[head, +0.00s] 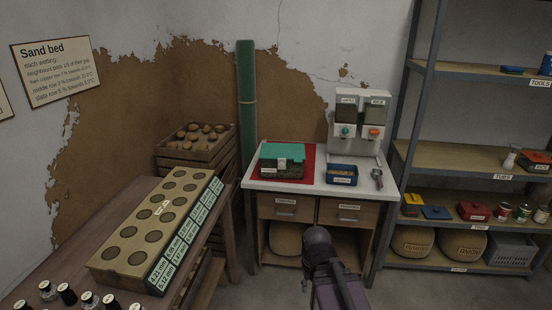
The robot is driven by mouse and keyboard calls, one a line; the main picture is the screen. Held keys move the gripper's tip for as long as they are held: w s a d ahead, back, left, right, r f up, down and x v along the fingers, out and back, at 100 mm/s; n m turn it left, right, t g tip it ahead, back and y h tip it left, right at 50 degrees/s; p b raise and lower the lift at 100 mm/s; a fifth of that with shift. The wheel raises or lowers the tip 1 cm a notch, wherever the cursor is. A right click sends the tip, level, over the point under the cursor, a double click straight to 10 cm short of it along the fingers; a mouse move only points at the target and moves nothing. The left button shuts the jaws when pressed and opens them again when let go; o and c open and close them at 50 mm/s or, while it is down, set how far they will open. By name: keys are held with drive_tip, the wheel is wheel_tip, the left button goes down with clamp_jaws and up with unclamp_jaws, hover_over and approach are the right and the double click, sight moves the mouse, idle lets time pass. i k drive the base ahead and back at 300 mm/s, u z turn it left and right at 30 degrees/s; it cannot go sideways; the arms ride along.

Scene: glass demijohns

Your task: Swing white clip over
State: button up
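A box with a teal lid (284,152) and a dark lower body sits on a red mat (309,152) on the white-topped bench. A small white clip (282,164) shows on the front of the box, near the lid's front edge. It is too small to tell whether the clip is fastened. My gripper (317,238) is dark and stands in front of the bench, below and right of the box, apart from it. Its fingertips cannot be made out, so its opening is unclear.
A blue tray (342,174) and a metal tool (377,178) lie right of the mat. A two-part dispenser (360,117) stands behind them. A crate of round things (196,142) is at left, shelves (470,158) at right.

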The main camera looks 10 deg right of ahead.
sight(282, 161)
drive_tip(key=u, duration=0.05)
drive_tip(key=k, duration=0.6)
drive_tip(key=z, duration=0.25)
drive_tip(key=i, duration=1.6)
drive_tip(key=u, duration=0.3)
